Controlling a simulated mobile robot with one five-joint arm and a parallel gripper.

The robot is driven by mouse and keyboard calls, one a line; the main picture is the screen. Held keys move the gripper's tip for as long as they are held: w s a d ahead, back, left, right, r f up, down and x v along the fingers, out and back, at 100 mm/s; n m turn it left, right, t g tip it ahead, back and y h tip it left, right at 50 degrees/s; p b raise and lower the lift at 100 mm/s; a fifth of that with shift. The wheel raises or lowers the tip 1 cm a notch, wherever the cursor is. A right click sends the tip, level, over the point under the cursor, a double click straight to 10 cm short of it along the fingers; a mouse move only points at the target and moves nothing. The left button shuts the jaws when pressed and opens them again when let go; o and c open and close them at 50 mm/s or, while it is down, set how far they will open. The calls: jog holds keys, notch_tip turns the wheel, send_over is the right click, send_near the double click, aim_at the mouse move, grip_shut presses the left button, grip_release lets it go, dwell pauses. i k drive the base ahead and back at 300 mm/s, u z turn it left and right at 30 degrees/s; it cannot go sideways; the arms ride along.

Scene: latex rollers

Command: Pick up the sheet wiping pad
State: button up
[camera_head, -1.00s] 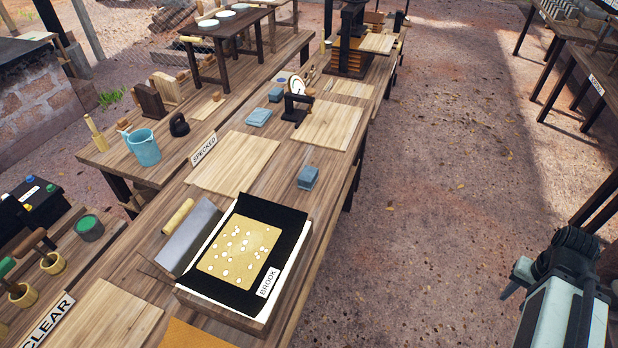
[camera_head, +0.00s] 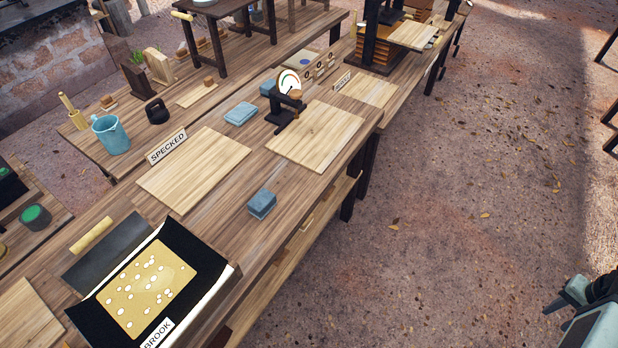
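A small blue-grey block-like pad (camera_head: 262,204) lies near the front edge of the long wooden table. I cannot tell which is the sheet wiping pad. My gripper (camera_head: 565,296) is at the lower right corner, cut off by the frame, over the ground and well away from the table. Its opening cannot be made out, and nothing is seen held in it.
A black tray (camera_head: 204,262) with a speckled yellow sheet and a BROOK label is at the lower left. Pale boards (camera_head: 197,168) and a black dial device (camera_head: 288,100) stand on the table. A blue jug (camera_head: 110,134) is at the left. The ground right of the table is clear.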

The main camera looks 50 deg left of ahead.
aim_at(261, 203)
jog(key=u, duration=0.05)
jog(key=i, duration=2.25)
jog(key=u, duration=5.4)
jog(key=i, duration=1.05)
jog(key=z, duration=0.1)
